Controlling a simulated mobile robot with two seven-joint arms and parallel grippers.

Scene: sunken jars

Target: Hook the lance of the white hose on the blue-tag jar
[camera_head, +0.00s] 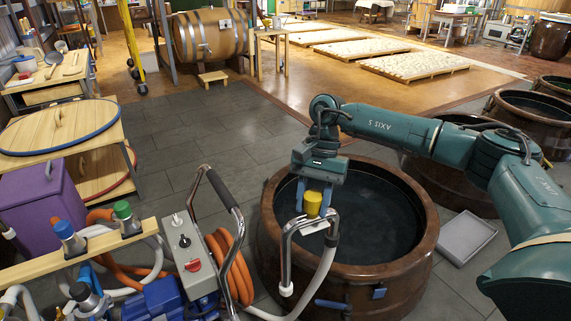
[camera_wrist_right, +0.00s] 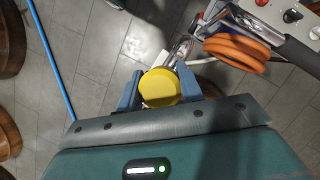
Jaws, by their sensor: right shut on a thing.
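My right gripper (camera_head: 316,192) is shut on the yellow grip (camera_head: 313,204) of a bent metal lance. In the right wrist view my right gripper (camera_wrist_right: 160,90) has its blue fingers on both sides of the round yellow grip (camera_wrist_right: 158,88). The lance (camera_head: 290,245) is a shiny upside-down U with a white tip pointing down, seen in front of the jar's left rim. Whether it touches the rim I cannot tell. The white hose (camera_head: 322,270) runs down from its other end. The brown jar (camera_head: 424,255) has blue tags (camera_head: 379,292) and dark liquid inside. My left gripper is out of view.
A pump cart with a grey control box (camera_head: 185,250) and coiled orange hose (camera_head: 238,270) stands left of the jar. A grey tray (camera_head: 466,237) lies on the floor to the right. More sunken jars (camera_head: 530,108) stand behind. Dark tiled floor (camera_head: 210,130) is clear beyond.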

